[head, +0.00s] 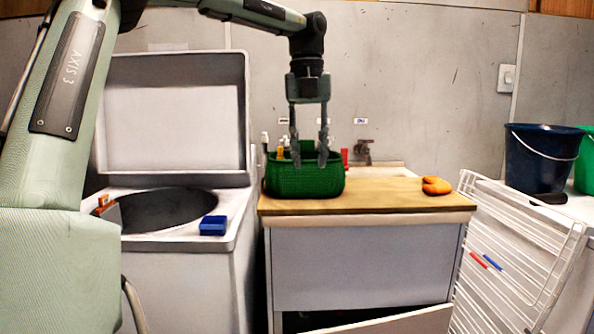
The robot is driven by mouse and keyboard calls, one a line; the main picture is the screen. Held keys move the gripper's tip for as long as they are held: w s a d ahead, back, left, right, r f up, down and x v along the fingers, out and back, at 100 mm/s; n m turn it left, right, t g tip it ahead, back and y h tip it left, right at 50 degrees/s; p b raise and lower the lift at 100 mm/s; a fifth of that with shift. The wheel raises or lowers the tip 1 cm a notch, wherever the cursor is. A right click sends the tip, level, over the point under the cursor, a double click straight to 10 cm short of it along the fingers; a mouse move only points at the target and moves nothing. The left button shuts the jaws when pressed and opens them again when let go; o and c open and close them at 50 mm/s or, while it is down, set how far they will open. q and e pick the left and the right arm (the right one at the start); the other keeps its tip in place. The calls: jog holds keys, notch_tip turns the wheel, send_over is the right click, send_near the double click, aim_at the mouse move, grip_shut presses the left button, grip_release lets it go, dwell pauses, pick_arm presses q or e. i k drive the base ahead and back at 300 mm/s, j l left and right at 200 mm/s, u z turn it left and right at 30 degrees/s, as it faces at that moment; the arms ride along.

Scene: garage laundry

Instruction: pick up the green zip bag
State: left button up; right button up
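A green, textured, bag- or basket-like thing (305,181) sits on the wooden counter top (390,196), near its left end. I see no zip on it, and cannot tell for sure that it is the green zip bag. My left gripper (309,161) points straight down over it, with its two fingers apart. The fingertips overlap its upper part in the picture; I cannot tell whether they touch it or are in front of it. Nothing shows held between the fingers. My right gripper is not in view.
Small bottles (281,148) stand at or behind the green thing. An orange item (436,186) lies at the counter's right. An open washer (186,270) with a blue box (213,225) is left. A white drying rack (515,250) and dark blue bucket (540,160) are right.

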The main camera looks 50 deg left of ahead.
aim_at(282, 181)
jog(key=i+j, duration=0.1)
jog(key=j, duration=0.3)
jog(key=i+j, duration=0.1)
jog(key=j, duration=0.3)
jog(key=i+j, duration=0.1)
jog(key=j, duration=0.3)
jog(key=i+j, duration=0.15)
jog(key=j, duration=0.25)
